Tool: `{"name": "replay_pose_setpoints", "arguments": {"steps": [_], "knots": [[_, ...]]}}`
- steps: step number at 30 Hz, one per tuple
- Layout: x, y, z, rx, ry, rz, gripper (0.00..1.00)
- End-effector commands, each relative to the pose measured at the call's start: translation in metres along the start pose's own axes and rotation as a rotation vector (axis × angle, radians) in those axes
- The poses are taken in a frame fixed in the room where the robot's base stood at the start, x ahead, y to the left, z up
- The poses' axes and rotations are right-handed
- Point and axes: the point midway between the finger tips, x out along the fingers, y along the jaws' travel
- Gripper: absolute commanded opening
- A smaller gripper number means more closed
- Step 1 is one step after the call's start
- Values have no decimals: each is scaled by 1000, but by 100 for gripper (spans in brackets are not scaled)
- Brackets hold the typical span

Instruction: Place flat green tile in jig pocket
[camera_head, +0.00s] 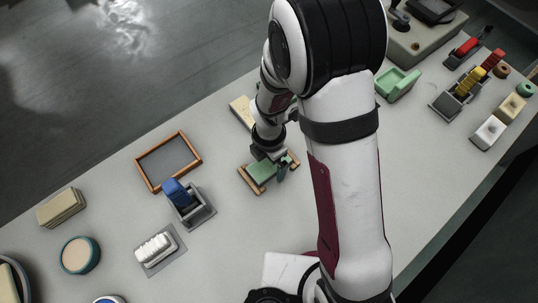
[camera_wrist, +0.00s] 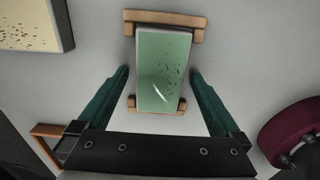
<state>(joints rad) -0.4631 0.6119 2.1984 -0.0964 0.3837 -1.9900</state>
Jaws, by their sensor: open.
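The flat green tile (camera_wrist: 163,70) is speckled with dark spots and lies in the wooden jig (camera_wrist: 164,17), between its end pieces. The same tile (camera_head: 261,170) and jig (camera_head: 257,190) show in the head view, partly covered by my arm. My gripper (camera_wrist: 159,75) is open, with one green finger on each side of the tile and a gap to it on both sides. In the head view my gripper (camera_head: 282,170) is at the jig. I cannot tell how high the fingertips are above the table.
A cream speckled block (camera_wrist: 30,27) lies left of the jig. A wood-framed tray (camera_head: 168,162) and a blue-handled tool in a grey holder (camera_head: 186,204) stand to the left. A green tray (camera_head: 398,84) lies to the right. Bare table surrounds the jig.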

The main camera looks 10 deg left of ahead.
Motion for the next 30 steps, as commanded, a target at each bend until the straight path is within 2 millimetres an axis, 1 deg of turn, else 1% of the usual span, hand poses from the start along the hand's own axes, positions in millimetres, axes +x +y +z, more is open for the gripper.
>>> {"name": "replay_pose_setpoints", "arguments": {"steps": [2, 5, 9, 12, 16, 20, 22, 23, 25, 26, 27, 29, 30], "knots": [[-10, 1, 0, 0, -1, 4, 100], [-33, 1, 0, 0, -2, 6, 100], [-72, 2, 1, 0, -2, 7, 100], [-97, 1, 0, 0, -2, 6, 100], [-115, 0, 0, 0, -1, 2, 100], [-120, 0, 0, -1, 0, 1, 100], [-124, -4, 1, 51, 2, 1, 100], [-129, -9, 3, 122, 4, 3, 100], [-148, -32, 10, 449, 17, 6, 100], [-158, -47, 12, 645, 27, 5, 100], [-172, -69, 12, 938, 42, 2, 100], [-188, -101, 8, 1387, 69, -14, 100], [-195, -121, 3, 1671, 87, -30, 100]]}}
